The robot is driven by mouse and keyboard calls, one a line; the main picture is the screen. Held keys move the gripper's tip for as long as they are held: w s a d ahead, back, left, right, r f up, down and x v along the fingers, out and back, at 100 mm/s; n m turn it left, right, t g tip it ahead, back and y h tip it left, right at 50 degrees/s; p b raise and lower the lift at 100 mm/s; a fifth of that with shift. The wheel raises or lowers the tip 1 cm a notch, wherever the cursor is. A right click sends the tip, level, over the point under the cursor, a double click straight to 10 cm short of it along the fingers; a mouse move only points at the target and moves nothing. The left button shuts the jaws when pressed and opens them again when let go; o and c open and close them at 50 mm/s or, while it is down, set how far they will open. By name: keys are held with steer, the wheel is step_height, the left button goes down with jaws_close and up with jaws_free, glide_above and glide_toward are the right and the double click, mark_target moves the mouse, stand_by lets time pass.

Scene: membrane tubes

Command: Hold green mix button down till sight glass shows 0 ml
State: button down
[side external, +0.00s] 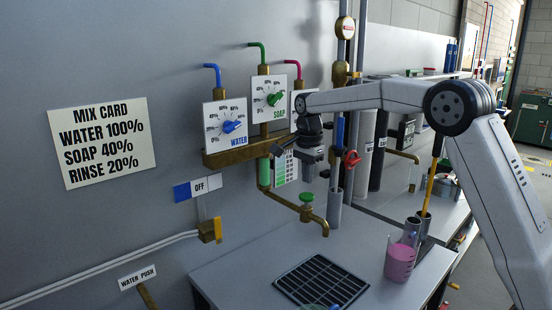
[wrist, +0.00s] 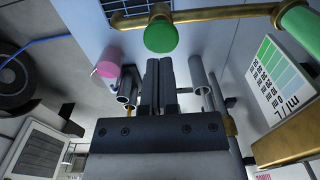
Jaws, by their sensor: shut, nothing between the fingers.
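The green mix button (side external: 306,197) sits on top of a brass tap over the bench. It also shows in the wrist view (wrist: 161,38), beyond my fingertips and slightly to their left. My gripper (side external: 308,177) points down above the button, its fingers together and empty; a gap seems to remain between them. The closed fingers show in the wrist view (wrist: 166,62). The sight glass (side external: 264,172) on the wall holds green liquid and looks nearly full. Its ml scale card (side external: 285,167) is partly behind my gripper; I cannot read the level exactly.
The blue water dial (side external: 233,127) and green soap dial (side external: 274,99) are on the wall above; the rinse dial is partly hidden by my arm. A drain grate (side external: 322,282) lies below the tap. A beaker of pink liquid (side external: 399,264) stands to the right.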

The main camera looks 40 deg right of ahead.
mark_target(307, 196)
steer(key=shift+f, duration=1.8)
steer(key=shift+f, duration=1)
steer(key=shift+s+f, duration=0.1)
steer(key=shift+f, duration=0.05)
stand_by(1.0)
step_height(307, 196, up, 15)
stand_by(0.7)
steer(key=shift+f, duration=0.15)
